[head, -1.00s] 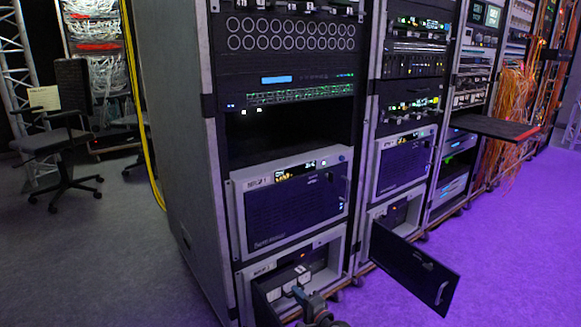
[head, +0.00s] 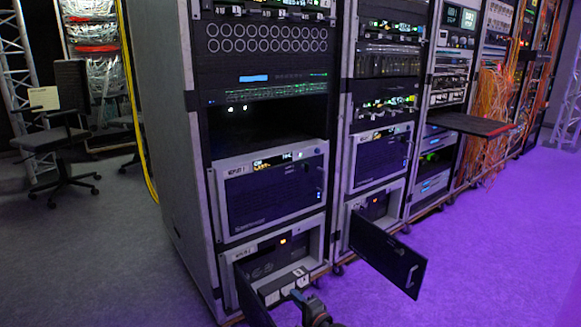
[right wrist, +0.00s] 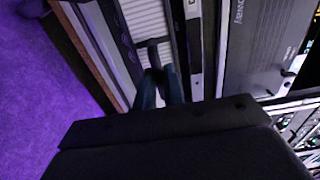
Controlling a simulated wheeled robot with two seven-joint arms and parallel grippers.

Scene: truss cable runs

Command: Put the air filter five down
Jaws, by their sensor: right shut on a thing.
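My right gripper (head: 303,297) is low in the head view, in front of the bottom unit (head: 318,243) of the nearest rack. In the right wrist view my right gripper (right wrist: 158,82) is shut on the dark handle (right wrist: 152,46) of a pale ribbed piece, apparently the air filter (right wrist: 142,18). In the head view a block with white labels, apparently the same filter (head: 284,285), sticks out of the unit's opening at my fingertips. Its number cannot be read surely, and its back end is hidden. My left gripper is not in view.
The bottom unit's dark door (head: 252,302) stands open left of the filter. The neighbouring rack's door (head: 388,255) swings out on the right. A dark shelf (head: 465,123) juts out farther along. A chair (head: 57,145) stands at the left. The purple floor (head: 490,250) is clear.

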